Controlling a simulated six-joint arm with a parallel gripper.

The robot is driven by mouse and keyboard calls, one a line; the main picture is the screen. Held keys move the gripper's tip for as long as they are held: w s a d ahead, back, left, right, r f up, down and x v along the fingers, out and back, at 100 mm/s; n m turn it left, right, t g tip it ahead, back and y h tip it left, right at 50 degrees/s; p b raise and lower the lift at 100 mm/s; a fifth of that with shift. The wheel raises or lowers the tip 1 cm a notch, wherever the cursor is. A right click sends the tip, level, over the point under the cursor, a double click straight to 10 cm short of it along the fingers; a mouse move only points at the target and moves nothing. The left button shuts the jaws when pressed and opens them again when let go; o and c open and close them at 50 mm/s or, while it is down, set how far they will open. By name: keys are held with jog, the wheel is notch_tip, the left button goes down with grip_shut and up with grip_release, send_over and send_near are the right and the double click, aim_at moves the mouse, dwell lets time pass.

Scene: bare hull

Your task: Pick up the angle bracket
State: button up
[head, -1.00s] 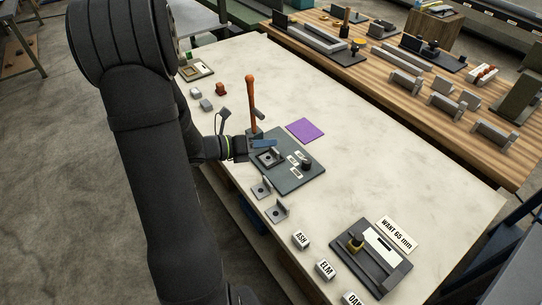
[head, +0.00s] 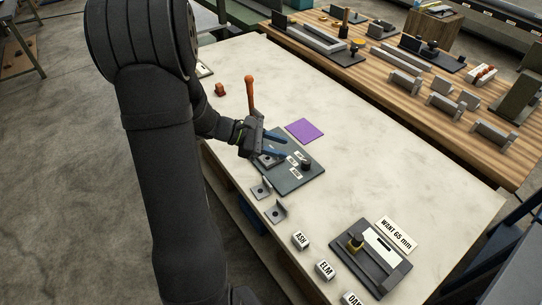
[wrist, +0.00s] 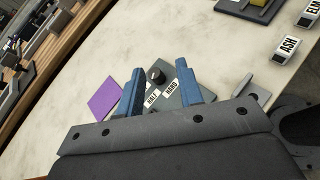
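Two grey angle brackets stand on the pale bench along its near edge: one angle bracket (head: 262,190) beside the dark plate (head: 303,184), the other angle bracket (head: 278,211) a little nearer. One bracket (wrist: 259,96) shows in the wrist view, right of the right finger. A grey holed piece (head: 267,162) sits on the plate, partly hidden by my gripper; I cannot tell if it is a bracket. My gripper (head: 284,147) is open and empty above the plate. Its blue fingers (wrist: 160,72) stand apart in the wrist view.
The plate carries a black knob (head: 306,164) and small white labels. An orange-handled upright tool (head: 250,95) stands behind my gripper. A purple square (head: 305,130) lies beyond. Labelled blocks (head: 300,240) and a dark fixture (head: 371,258) are at the near end. The bench's right side is clear.

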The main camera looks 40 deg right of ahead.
jog(key=w+d+r+n+t+y, duration=0.3)
jog(key=w+r+n+t+y, duration=0.15)
jog(key=n, duration=0.95)
jog(key=w+d+r+n+t+y, duration=0.35)
jog(key=n+y, duration=0.25)
jog(key=n, duration=0.7)
jog(key=shift+g, duration=0.4)
jog(key=shift+w+a+f, duration=0.1)
jog(key=shift+a+f, duration=0.15)
jog(key=shift+f, duration=2.8)
jog(key=shift+w+a+f, duration=0.1)
jog(key=shift+a+f, duration=0.15)
jog(key=shift+f, duration=2.85)
jog(key=shift+w+a+f, duration=0.1)
jog(key=shift+a+f, duration=0.15)
jog(key=shift+f, duration=2.8)
